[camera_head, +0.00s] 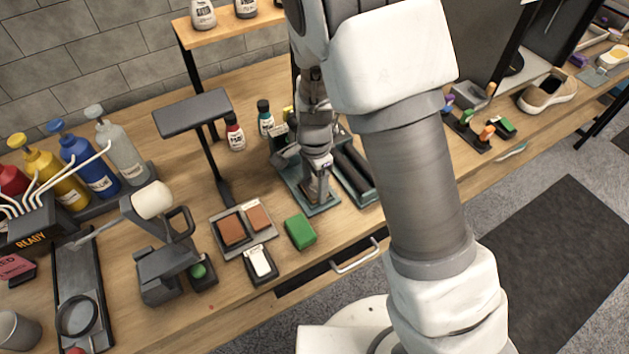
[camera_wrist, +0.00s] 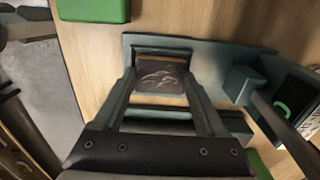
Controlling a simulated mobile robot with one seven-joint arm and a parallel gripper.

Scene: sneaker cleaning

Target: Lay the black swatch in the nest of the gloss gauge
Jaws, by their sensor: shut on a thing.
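My gripper (camera_head: 318,190) reaches down over a teal base plate (camera_head: 328,209) near the middle of the bench. In the wrist view my gripper (camera_wrist: 160,76) is shut on a dark square, the black swatch (camera_wrist: 161,84), which has pale streaks and a brownish far edge. The swatch lies between the fingertips, over the teal plate, which also shows in the wrist view (camera_wrist: 218,56). I take this plate with its upright block (camera_wrist: 241,84) to be the gloss gauge. The nest is hidden under the swatch and fingers; I cannot tell whether the swatch touches it.
A green block (camera_head: 300,232) lies just left of the plate. A teal tray with dark rollers (camera_head: 356,168) stands close on the right. A grey tray (camera_head: 231,249) with brown pads and small bottles (camera_head: 235,136) are farther left. A dark bar crosses the wrist view's right side.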

